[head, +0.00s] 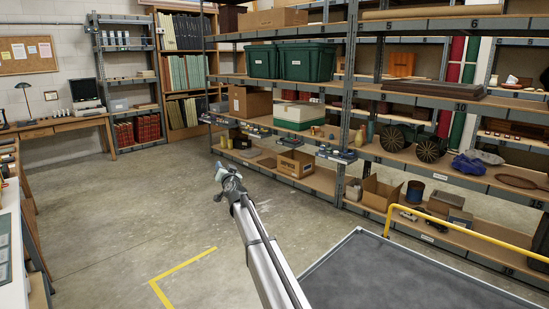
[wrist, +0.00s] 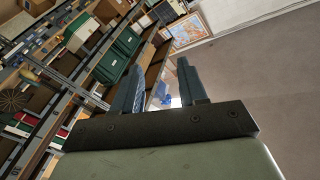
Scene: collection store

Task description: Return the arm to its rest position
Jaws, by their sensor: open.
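My arm reaches up from the bottom middle of the head view, out over the concrete floor. My gripper (head: 222,171) is at its far end, small in that view and clear of the shelves. In the wrist view my gripper (wrist: 158,86) shows two grey fingers standing apart with nothing between them.
Shelving (head: 347,95) with green bins (head: 308,62), cardboard boxes and a wheeled model (head: 410,140) fills the right. A grey cart bed (head: 390,278) with a yellow rail (head: 470,233) is at bottom right. A desk (head: 50,127) stands at the back left. The middle floor is clear.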

